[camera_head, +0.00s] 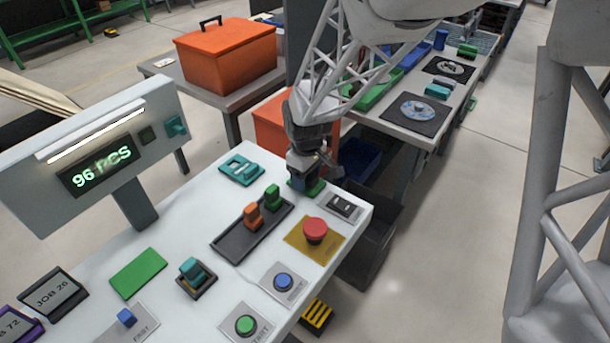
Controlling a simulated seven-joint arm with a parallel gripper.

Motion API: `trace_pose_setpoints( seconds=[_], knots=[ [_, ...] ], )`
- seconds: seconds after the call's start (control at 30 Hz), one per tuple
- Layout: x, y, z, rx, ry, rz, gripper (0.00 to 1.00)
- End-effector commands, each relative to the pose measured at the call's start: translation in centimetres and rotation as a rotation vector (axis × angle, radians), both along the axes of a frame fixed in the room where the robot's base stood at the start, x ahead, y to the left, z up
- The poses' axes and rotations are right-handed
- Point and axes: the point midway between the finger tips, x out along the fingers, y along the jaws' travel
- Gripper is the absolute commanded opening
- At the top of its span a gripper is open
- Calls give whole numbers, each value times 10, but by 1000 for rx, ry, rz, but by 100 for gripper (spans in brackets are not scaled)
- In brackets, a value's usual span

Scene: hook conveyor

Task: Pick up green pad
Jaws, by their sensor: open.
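A flat green pad (138,273) lies on the white table at the left, below the display, with nothing on it. My gripper (306,180) points down at the table's far right edge, well to the right of this pad. Its jaws are open, though the fingers are small and partly hidden. A second flat green piece (318,188) shows directly under my gripper and is partly covered by it. I cannot tell whether the fingers touch it.
A dark tray (228,246) holds an orange and a green upright block. A red button (315,229) on a yellow plate and a teal piece (241,169) are nearby. A display (100,170) stands behind the pad. A teal block (192,270) sits right of the pad.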

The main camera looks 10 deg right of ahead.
Motion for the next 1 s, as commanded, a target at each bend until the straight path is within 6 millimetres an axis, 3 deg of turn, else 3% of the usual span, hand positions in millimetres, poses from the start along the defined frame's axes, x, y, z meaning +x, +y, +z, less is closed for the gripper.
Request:
trace_pose_setpoints(
  seconds=[0.3, 0.7, 1.0],
  knots=[
    [0, 0, 0, 0, 0, 0, 62],
    [0, 0, 0, 0, 0, 0, 4],
    [0, 0, 3, 0, 0, 0, 4]
  ],
)
